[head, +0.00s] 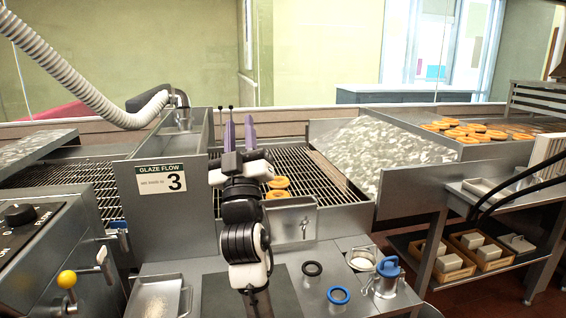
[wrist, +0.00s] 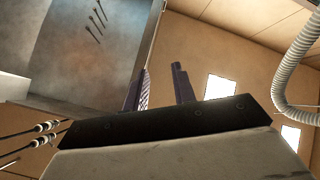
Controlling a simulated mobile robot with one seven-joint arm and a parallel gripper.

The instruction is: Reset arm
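My arm rises from the bottom middle of the head view, with my gripper (head: 238,132) pointing up above the wire conveyor. Its two purple fingers stand apart with a gap between them and nothing in it. In the wrist view my gripper (wrist: 161,88) also shows both fingers apart and empty, against the wall and ceiling. The gripper touches nothing that I can see.
Donuts (head: 278,182) lie on the conveyor (head: 320,185) just right of my arm. The glaze flow sign (head: 161,180) stands left.

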